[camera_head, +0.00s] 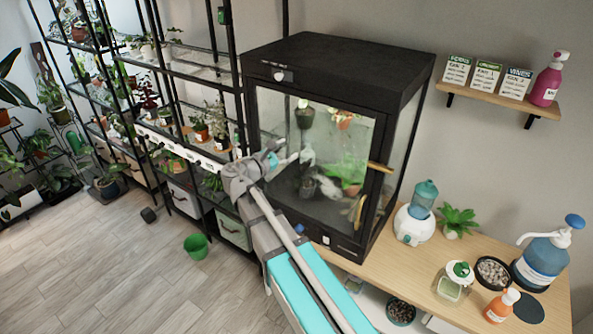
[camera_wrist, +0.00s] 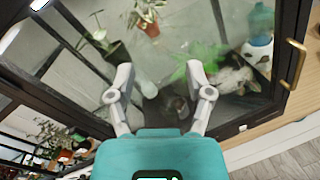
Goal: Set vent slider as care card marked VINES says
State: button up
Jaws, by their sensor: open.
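The care card marked VINES (camera_head: 515,84) is the rightmost of three cards on the wall shelf; its smaller lines are too small to read surely. The black glass plant cabinet (camera_head: 318,56) stands at the centre, its door seemingly shut. A round white knob (camera_head: 280,76) is on its upper left front. A small white piece (camera_head: 326,240) sits on its lower frame and also shows in the wrist view (camera_wrist: 243,128). I cannot tell which is the vent slider. My gripper (camera_head: 297,158) is open and empty before the glass; its spread fingers (camera_wrist: 158,74) point at the cabinet.
The wall shelf (camera_head: 540,107) also holds a pink spray bottle (camera_head: 546,83). A humidifier (camera_head: 415,222), a plant and several bottles and jars stand on the wooden table (camera_head: 480,245). The brass door handle (camera_head: 380,166) sticks out. Plant racks stand left; a green bucket (camera_head: 196,246) is on the floor.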

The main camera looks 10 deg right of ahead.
notch_tip(320, 180, down, 5)
jog(key=s+d+m+g+y+b, duration=0.1)
jog(key=s+d+m, duration=0.1)
jog(key=shift+d+m+g+b, duration=0.3)
jog(key=shift+d+g+b, duration=0.05)
jog(key=shift+g, duration=0.05)
jog(key=shift+f, duration=0.15)
jog(key=s+d+f+m+g+y+b, duration=0.35)
jog(key=s+f+m+g+y, duration=0.25)
jog(key=s+f+m, duration=0.6)
jog(key=s+a+f+m+g+y, duration=0.1)
jog(key=s+f+m+y, duration=0.1)
jog(key=s+f+y, duration=0.1)
jog(key=s+a+f+m+g+y+b, duration=0.1)
jog(key=s+a+f+m+y, duration=0.1)
jog(key=f+y, duration=0.3)
jog(key=shift+s+a+m, duration=0.25)
jog(key=shift+s+m, duration=0.15)
jog(key=shift+s, duration=0.5)
